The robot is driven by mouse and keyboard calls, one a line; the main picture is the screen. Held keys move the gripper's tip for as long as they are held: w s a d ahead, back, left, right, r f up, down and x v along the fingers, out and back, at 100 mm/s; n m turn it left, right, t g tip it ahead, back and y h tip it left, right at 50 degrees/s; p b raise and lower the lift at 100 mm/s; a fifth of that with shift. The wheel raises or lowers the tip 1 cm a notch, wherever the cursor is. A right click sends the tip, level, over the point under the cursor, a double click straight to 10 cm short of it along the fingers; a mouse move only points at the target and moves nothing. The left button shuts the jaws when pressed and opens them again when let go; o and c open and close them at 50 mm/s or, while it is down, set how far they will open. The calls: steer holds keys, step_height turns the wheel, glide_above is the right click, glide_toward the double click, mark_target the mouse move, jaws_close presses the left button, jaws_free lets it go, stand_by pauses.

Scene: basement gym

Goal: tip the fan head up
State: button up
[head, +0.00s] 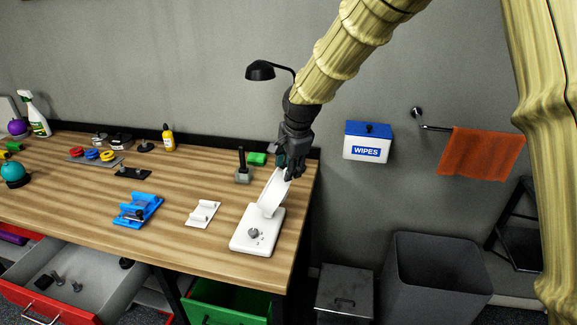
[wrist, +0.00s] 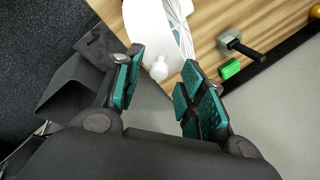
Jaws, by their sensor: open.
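The fan is white, with a flat base (head: 256,232) that carries a grey dial and stands near the right end of the workbench. Its round head (head: 273,193) rises tilted from the back of the base. My gripper (head: 287,170) is at the upper edge of the head. In the wrist view my gripper (wrist: 156,88) is open, with teal finger pads apart. The white fan head (wrist: 152,32) shows beyond the pads, with a round white knob (wrist: 159,70) between the fingertips. I cannot tell whether a pad touches it.
The workbench (head: 175,185) also holds a white bracket (head: 203,213), a blue fixture (head: 138,209), a grey block with an upright handle (head: 243,173) and a green block (head: 257,159). A black lamp (head: 262,71) hangs behind. An open red drawer (head: 80,288) juts out at left front.

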steer(key=v, duration=1.1)
steer(key=shift+r, duration=0.4)
